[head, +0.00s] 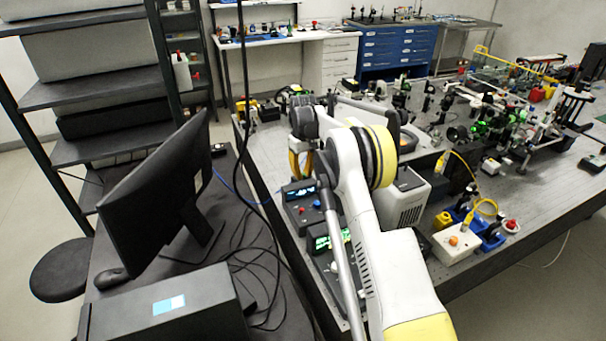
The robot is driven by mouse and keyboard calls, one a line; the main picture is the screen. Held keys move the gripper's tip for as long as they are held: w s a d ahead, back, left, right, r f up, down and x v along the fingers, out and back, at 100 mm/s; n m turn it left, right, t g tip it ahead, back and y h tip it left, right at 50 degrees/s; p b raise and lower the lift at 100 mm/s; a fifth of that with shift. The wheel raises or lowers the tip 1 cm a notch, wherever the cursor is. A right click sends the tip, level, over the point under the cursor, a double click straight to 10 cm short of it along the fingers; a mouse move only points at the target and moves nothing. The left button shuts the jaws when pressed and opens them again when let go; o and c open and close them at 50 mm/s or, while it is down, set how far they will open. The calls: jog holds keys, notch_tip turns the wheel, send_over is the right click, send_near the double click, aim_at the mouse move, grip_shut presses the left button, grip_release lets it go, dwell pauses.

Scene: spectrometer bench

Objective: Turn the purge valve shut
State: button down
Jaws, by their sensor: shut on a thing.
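My arm (362,190), white with yellow bands, rises from the bottom of the head view and bends over the left part of the optical bench. Its far end, a dark grey joint (304,122), is above the bench's left edge. I cannot make out my gripper's fingers; the arm's own links cover that area. I cannot identify the purge valve either; it may be hidden behind the arm.
The optical bench (335,145) carries optics, two display boxes (300,192), a white box with an orange knob (446,245) and blue holders. A monitor (152,195) and loose cables are at left. A blue drawer cabinet (397,48) stands behind.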

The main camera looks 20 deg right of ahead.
aim_at(303, 174)
jog(key=shift+n, duration=0.5)
jog(key=c, duration=1.4)
grip_release()
jog(key=shift+o, duration=0.2)
notch_tip(303, 174, up, 12)
jog(key=shift+r, duration=0.15)
